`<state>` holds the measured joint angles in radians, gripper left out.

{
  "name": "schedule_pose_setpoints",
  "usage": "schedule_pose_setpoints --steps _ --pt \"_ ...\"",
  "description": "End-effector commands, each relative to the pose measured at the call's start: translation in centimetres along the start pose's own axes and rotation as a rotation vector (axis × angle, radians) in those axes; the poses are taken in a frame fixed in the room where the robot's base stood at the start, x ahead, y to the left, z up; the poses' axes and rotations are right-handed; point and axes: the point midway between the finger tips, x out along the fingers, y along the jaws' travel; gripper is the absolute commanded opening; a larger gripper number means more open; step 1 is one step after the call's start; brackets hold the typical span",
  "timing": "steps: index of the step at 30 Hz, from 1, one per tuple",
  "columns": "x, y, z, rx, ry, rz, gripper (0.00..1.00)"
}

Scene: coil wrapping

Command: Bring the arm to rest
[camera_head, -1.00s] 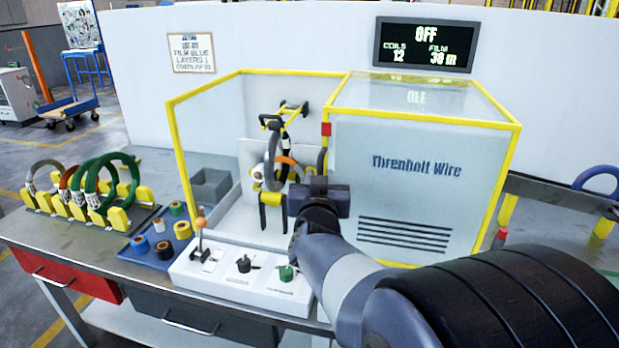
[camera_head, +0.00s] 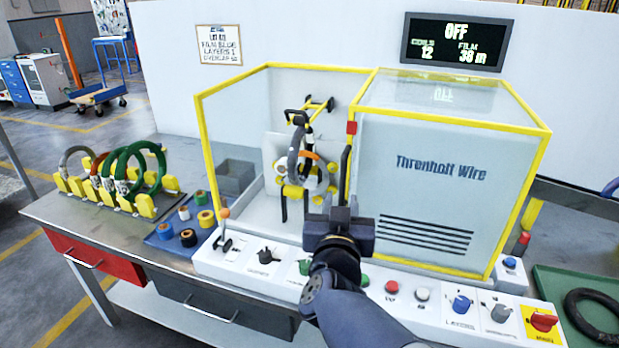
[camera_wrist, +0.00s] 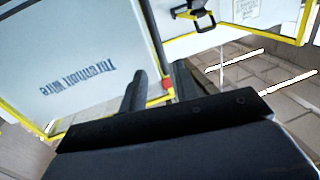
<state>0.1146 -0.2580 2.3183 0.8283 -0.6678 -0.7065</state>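My gripper (camera_head: 340,205) is in front of the wrapping machine (camera_head: 440,185), near the post between its open bay and its closed "Threnholt Wire" housing. In the wrist view my gripper (camera_wrist: 160,85) shows two dark fingers apart, with nothing held between them. The red block (camera_wrist: 167,85) on the yellow frame shows beyond the gap. In the bay, a grey coil (camera_head: 293,155) sits at the ring with yellow rollers (camera_head: 294,191). The display (camera_head: 453,44) reads OFF, coils 12, film 38 m. Part of the control panel is hidden behind my arm.
A yellow rack (camera_head: 145,205) with several coils stands at the left, beside a blue mat (camera_head: 165,240) of film rolls. The control panel (camera_head: 235,262) with a lever, knobs and buttons runs along the front. A green tray (camera_head: 560,285) with a black coil (camera_head: 592,312) is at the right.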

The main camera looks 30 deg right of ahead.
Motion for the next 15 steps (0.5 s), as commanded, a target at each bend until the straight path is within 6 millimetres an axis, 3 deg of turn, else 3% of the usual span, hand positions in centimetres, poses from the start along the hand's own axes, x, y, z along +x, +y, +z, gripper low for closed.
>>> schedule_pose_setpoints --steps 5,15 --pt "-0.92 0.02 0.02 0.0 -0.002 -0.001 0.3" --pt "-0.92 0.05 0.08 0.0 -0.001 0.001 0.3"
